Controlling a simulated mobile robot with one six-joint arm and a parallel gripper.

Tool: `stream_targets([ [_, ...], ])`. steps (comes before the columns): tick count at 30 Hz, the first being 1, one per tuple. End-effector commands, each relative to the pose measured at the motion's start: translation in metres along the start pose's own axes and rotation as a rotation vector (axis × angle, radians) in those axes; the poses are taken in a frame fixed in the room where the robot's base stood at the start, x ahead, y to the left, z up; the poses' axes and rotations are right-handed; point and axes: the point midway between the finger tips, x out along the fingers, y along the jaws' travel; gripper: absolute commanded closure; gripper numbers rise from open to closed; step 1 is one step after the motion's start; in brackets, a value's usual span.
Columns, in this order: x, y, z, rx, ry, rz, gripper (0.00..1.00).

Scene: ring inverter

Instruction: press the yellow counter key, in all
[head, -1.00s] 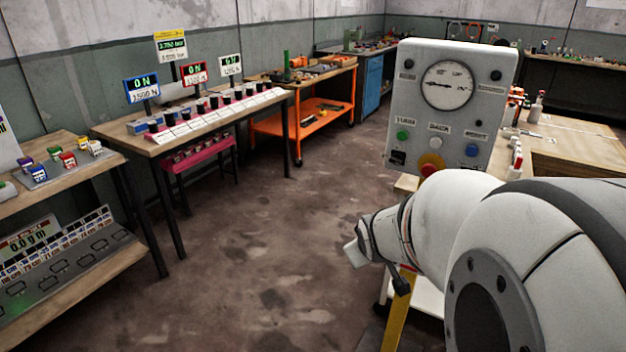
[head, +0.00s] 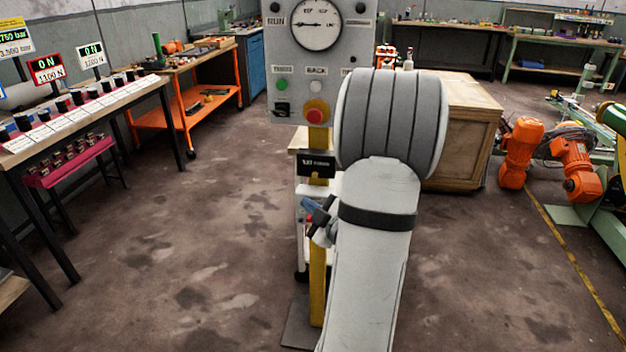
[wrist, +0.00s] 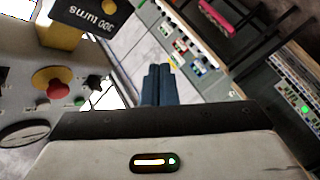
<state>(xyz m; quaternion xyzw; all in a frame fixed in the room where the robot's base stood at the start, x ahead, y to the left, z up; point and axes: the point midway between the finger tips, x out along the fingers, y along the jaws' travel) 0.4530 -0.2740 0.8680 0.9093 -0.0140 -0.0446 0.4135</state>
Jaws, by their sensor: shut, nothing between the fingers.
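The black counter box reading "300 turns" (wrist: 88,18) is at the upper left of the wrist view. A small yellow round part (wrist: 108,6) shows at its edge, probably the yellow key, cut by the frame's top. In the head view the counter box (head: 316,164) sits on the yellow post below the grey panel; no key can be made out there. My gripper (wrist: 157,72) has its blue fingers shut together with nothing between them. In the head view my gripper (head: 311,208) is below the counter box, partly hidden by my arm.
The grey panel (head: 270,55) carries a gauge (head: 315,24), a green button (head: 282,85) and a red stop button (head: 316,115). The yellow post (head: 318,275) stands on a dark base plate. A bench (head: 75,110) stands left, a wooden crate (head: 460,125) right. Floor between is open.

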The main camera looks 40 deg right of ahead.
Motion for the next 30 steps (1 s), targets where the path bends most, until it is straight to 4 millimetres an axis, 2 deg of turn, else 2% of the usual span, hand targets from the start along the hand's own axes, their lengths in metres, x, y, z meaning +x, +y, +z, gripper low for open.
stream_targets([
  [8, 0.004, 0.004, 0.002, 0.0, -0.001, 0.0, 1.0],
  [22, 0.047, 0.034, 0.035, -0.001, -0.001, 0.0, 1.0],
  [30, 0.06, 0.044, 0.045, 0.001, -0.002, 0.0, 1.0],
])
